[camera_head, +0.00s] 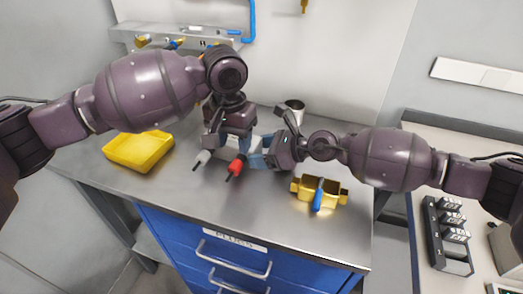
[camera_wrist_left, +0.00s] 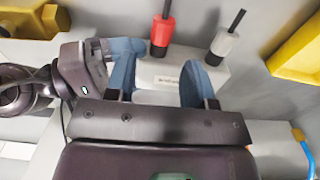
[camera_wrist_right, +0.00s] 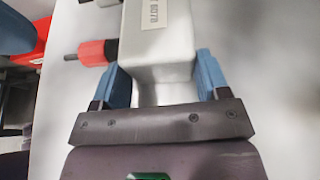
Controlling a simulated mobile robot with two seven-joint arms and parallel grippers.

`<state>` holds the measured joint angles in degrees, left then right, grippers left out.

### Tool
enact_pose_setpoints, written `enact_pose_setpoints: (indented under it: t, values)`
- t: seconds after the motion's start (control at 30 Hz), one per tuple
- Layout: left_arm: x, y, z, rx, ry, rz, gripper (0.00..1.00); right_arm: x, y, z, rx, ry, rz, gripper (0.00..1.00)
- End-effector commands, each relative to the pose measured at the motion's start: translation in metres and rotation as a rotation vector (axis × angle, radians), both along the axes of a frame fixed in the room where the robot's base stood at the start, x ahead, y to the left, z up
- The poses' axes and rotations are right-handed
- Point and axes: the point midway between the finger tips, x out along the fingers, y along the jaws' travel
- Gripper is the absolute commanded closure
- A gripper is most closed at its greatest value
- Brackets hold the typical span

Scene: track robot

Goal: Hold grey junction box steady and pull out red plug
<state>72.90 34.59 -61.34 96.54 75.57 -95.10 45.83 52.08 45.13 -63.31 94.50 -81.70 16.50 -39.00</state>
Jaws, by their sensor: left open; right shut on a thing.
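The pale grey junction box (camera_head: 257,144) lies on the steel worktop, partly hidden by my grippers in the head view. The red plug (camera_head: 236,166) sticks out of its front side, with a dark tip pointing away from the box. A grey plug (camera_head: 202,158) sticks out to its left. My right gripper (camera_head: 264,150) is shut on the box's right end; the right wrist view shows the box (camera_wrist_right: 160,65) between its blue fingers. My left gripper (camera_wrist_left: 156,82) is open above the box, its fingers apart and no plug between them. The red plug (camera_wrist_left: 162,33) lies beyond its fingertips.
A yellow tray (camera_head: 140,151) lies to the left on the worktop. A brass-coloured fitting with a blue part (camera_head: 318,192) is at front right. A metal cup (camera_head: 295,107) stands behind my right gripper. The worktop's front strip (camera_head: 205,205) is clear.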

Motion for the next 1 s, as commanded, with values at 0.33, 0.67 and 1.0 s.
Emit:
enact_pose_setpoints:
  t: [0.33, 0.67, 1.0]
  values:
    - [0.002, 0.002, -0.022, 0.016, -0.002, 0.006, 0.51, 0.0, 0.0, 0.001, 0.002, -0.002, -0.001, 0.6]
    - [0.001, 0.001, -0.061, 0.014, -0.001, 0.004, 0.51, 0.0, 0.0, 0.001, 0.001, -0.002, 0.0, 0.6]
    - [0.002, 0.001, -0.08, 0.013, -0.003, 0.005, 0.51, 0.0, 0.0, 0.001, 0.001, -0.002, 0.0, 0.6]
